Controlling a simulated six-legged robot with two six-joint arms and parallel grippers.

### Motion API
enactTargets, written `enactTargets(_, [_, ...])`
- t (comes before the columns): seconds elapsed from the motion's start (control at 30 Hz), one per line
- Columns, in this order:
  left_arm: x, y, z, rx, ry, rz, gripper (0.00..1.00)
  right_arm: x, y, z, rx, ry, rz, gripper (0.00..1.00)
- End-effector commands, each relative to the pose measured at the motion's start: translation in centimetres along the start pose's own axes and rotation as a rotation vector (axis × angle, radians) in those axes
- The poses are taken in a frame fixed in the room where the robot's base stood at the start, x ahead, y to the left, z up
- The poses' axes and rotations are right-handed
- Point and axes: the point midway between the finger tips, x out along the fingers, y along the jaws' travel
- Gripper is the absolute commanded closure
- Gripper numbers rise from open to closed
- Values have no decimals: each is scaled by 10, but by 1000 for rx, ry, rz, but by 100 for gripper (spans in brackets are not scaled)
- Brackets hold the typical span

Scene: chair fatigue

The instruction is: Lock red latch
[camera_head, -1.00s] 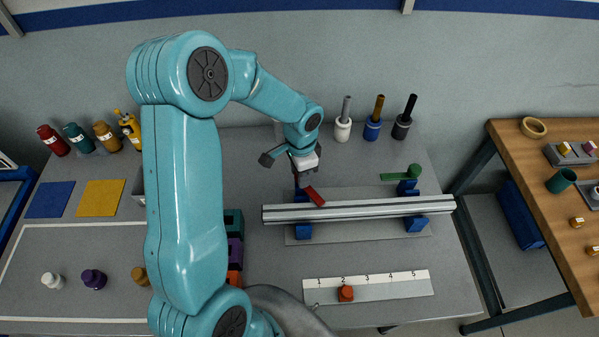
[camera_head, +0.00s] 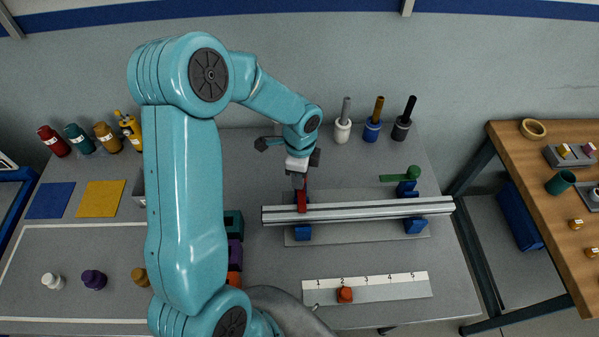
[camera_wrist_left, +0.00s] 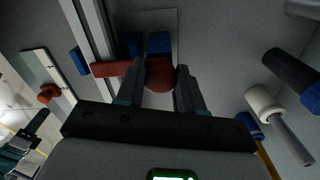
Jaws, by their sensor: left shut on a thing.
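The red latch (camera_head: 302,201) is a red bar that lies across the left part of the silvery rail (camera_head: 365,209), nearly square to it. In the left wrist view its bar (camera_wrist_left: 108,69) ends in a round red knob (camera_wrist_left: 160,73). My left gripper (camera_head: 299,182) is shut on this knob, with one finger on each side in the left wrist view (camera_wrist_left: 167,88). The gripper hides the knob in the head view. The rail rests on blue supports (camera_head: 415,226).
A green latch (camera_head: 396,178) with a round knob lies behind the rail's right part, alongside it. Several handled tools in white, blue and black holders (camera_head: 372,130) stand at the back. A numbered strip (camera_head: 385,289) with an orange piece (camera_head: 345,295) lies in front.

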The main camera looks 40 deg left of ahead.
Motion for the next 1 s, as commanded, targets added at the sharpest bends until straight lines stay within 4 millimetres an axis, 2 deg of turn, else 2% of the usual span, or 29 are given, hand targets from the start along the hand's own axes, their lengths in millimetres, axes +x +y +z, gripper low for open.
enactTargets(0.43, [-1, -2, -3, 12, 6, -8, 100, 0, 0, 0, 0, 0, 0, 57])
enactTargets(0.47, [-1, -2, -3, 12, 6, -8, 53, 0, 0, 0, 0, 0, 0, 57])
enactTargets(0.5, [-1, -2, -3, 12, 6, -7, 40, 0, 0, 0, 0, 0, 0, 57])
enactTargets(0.53, [-1, -1, -2, 12, 6, -7, 37, 0, 0, 0, 0, 0, 0, 57])
enactTargets(0.83, [-2, -1, -1, 9, 2, -3, 37, 0, 0, 0, 0, 0, 0, 57])
enactTargets(1.0, [-23, -1, -2, 8, 3, -8, 37, 2, 1, 0, 0, 0, 0, 57])
